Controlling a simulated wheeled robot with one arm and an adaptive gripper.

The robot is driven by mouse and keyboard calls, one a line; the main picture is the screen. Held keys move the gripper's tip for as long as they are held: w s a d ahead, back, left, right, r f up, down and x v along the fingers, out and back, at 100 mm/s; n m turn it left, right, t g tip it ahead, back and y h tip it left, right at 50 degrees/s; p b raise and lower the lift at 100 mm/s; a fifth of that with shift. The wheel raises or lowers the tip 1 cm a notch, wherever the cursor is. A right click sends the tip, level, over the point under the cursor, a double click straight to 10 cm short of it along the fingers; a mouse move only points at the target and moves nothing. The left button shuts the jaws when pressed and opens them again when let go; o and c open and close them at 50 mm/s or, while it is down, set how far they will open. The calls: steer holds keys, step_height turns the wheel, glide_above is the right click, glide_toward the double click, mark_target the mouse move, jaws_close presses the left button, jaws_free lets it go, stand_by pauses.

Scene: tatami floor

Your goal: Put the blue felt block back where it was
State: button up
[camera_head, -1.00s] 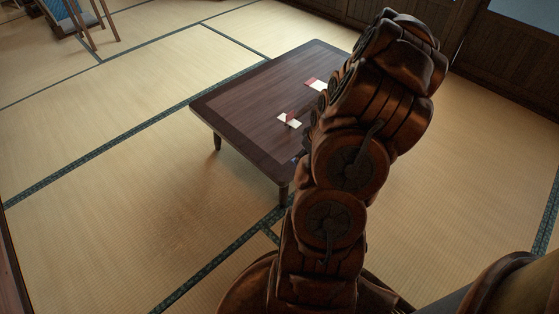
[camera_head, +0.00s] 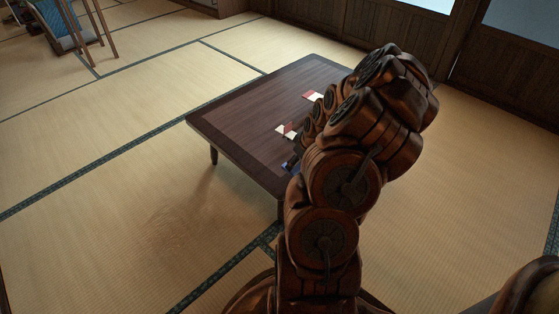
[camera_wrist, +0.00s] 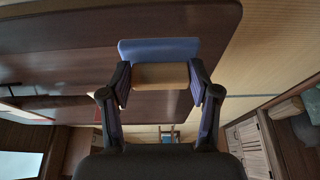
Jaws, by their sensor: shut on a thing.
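The blue felt block (camera_wrist: 158,50) is in the wrist view, with a tan wooden-looking part below the blue part. My gripper (camera_wrist: 160,78) is shut on it, one finger at each side of the tan part. The dark wooden table (camera_wrist: 70,60) fills the upper left of that view behind the block; I cannot tell whether block and table touch. In the head view the low table (camera_head: 240,115) stands left of my arm, which hides its right part and my gripper. A small blue patch shows by the table's near edge, too small to identify.
Two red and white pieces, a nearer one (camera_head: 286,131) and a farther one (camera_head: 313,96), lie on the table. The left of the tabletop is bare. Tatami floor (camera_head: 120,190) around it is clear. A wooden stand with blue cloth (camera_head: 62,25) is at the far left.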

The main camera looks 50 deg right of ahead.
steer(key=w, duration=0.2)
steer(key=w+b, duration=0.1)
steer(key=w, duration=0.2)
steer(key=w+f+b, duration=0.1)
steer(key=w, duration=0.1)
steer(key=shift+w+a, duration=0.15)
steer(key=shift+w, duration=0.25)
steer(key=shift+w+f+b, duration=0.1)
steer(key=shift+f+b, duration=0.7)
steer(key=shift+f, duration=0.85)
steer(key=shift+f, duration=0.1)
steer(key=o, duration=1.1)
